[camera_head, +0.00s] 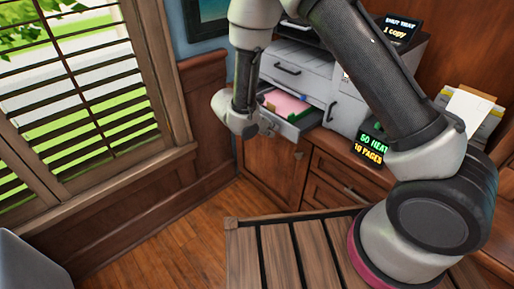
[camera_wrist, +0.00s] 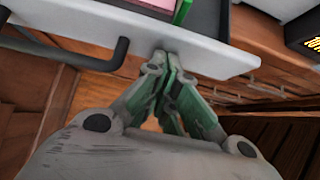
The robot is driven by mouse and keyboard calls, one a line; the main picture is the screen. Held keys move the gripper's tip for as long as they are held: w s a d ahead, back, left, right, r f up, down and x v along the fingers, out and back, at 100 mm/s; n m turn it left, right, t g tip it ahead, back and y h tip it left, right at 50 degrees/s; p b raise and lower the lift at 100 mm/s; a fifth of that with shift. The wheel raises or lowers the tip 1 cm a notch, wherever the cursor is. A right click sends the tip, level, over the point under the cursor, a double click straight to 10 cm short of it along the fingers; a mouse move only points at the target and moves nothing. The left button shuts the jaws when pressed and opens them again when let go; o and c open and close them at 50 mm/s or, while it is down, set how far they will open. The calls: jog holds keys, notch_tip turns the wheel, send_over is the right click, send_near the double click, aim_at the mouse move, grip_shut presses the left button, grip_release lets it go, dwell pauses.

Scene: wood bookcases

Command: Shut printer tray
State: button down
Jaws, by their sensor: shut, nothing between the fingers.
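The grey printer (camera_head: 345,95) stands on a wooden cabinet at the back. Its lower tray (camera_head: 300,122) is pulled out, with pink paper (camera_head: 288,104) and a green strip inside. In the wrist view the tray's front (camera_wrist: 205,50) spans the top, with a dark handle (camera_wrist: 100,58) at left. My gripper (camera_wrist: 162,60) is shut and empty, its fingertips at the tray's front face, right of the handle. I cannot tell for sure whether they touch it. In the head view my arm hides part of the printer, and the fingertips are hard to make out.
A small sign (camera_head: 370,146) with green and yellow text stands right of the tray. A holder with papers (camera_head: 468,108) is further right. A slatted wooden surface (camera_head: 290,250) lies in front, below my arm. A shuttered window (camera_head: 80,90) is at left, with open floor below.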

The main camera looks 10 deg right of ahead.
aim_at(301, 111)
jog(key=w+d, duration=0.3)
jog(key=d, duration=0.1)
jog(key=w+d, duration=0.3)
jog(key=d, duration=0.1)
jog(key=w+d, duration=0.3)
jog(key=d, duration=0.2)
jog(key=shift+w, duration=0.25)
jog(key=shift+d, duration=0.15)
jog(key=shift+w+r, duration=0.1)
jog(key=shift+w, duration=0.05)
